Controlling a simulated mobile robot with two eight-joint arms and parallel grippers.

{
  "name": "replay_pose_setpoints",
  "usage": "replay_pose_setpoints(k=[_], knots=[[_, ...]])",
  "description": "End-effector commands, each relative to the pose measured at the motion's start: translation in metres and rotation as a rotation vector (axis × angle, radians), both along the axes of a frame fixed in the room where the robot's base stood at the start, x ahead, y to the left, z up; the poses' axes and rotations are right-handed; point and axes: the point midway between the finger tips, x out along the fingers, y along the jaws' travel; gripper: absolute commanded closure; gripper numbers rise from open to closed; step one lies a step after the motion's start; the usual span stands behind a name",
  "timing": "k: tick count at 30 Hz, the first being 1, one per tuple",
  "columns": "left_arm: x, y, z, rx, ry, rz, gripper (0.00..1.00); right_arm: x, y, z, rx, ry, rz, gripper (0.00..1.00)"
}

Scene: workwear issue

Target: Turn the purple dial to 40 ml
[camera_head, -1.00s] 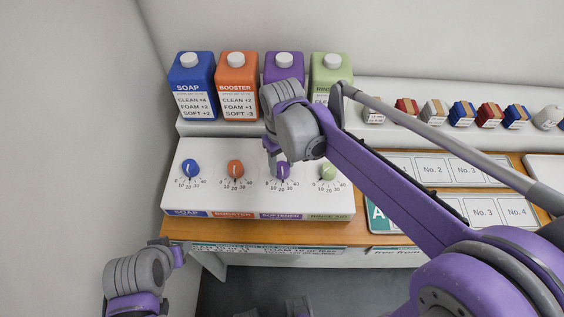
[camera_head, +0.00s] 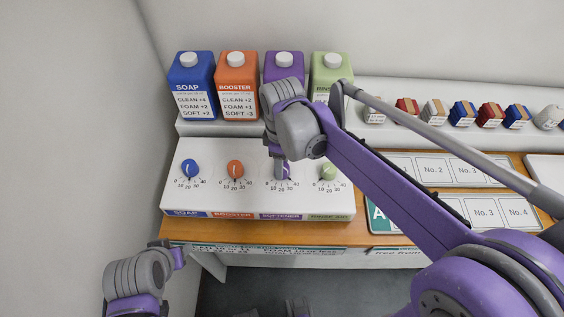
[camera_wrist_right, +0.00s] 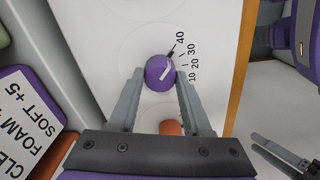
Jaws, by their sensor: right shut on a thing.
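The purple dial (camera_head: 288,172) is third from the left on the white panel, partly hidden by my right gripper (camera_head: 281,172) in the head view. In the right wrist view the dial (camera_wrist_right: 159,74) sits between the two fingers of my right gripper (camera_wrist_right: 160,76), which is shut on it. The dial's white pointer line slants up and right, towards the dark tick beside the number 40 (camera_wrist_right: 180,38).
Blue (camera_head: 190,168), orange (camera_head: 235,168) and green (camera_head: 328,171) dials share the panel (camera_head: 210,192). Several coloured jugs stand on the shelf behind, including a purple one (camera_head: 284,68). Numbered boards (camera_head: 455,170) and small folded bundles (camera_head: 462,114) lie to the right.

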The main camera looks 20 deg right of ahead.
Motion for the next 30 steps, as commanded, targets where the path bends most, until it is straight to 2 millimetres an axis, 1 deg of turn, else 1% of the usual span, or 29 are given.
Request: replay_pose_setpoints(k=[7, 18, 19, 21, 24, 30], knots=[[0.0000, 0.0000, -0.0001, 0.000, 0.000, 0.000, 0.50, 0.0002, 0.0000, 0.0004, 0.000, -0.001, 0.043, 1.00], [0.0000, 0.0000, -0.0001, 0.000, 0.000, 0.000, 0.50, 0.0003, -0.0001, 0.0004, 0.000, -0.001, 0.047, 1.00], [0.0000, 0.0000, -0.0001, 0.000, 0.000, 0.000, 0.50, 0.0003, -0.0001, 0.0004, 0.000, -0.001, 0.047, 0.49], [0.0000, 0.0000, -0.0001, 0.000, 0.000, 0.000, 0.50, 0.0003, -0.0001, 0.0004, 0.000, -0.001, 0.046, 0.37], [0.0000, 0.0000, -0.0001, 0.000, 0.000, 0.000, 0.50, 0.0002, 0.0000, 0.0003, 0.000, -0.001, 0.046, 0.21], [-0.0001, 0.0000, -0.0003, 0.000, 0.000, 0.000, 0.50, 0.0001, -0.0001, 0.0001, 0.000, 0.000, 0.045, 0.21]])
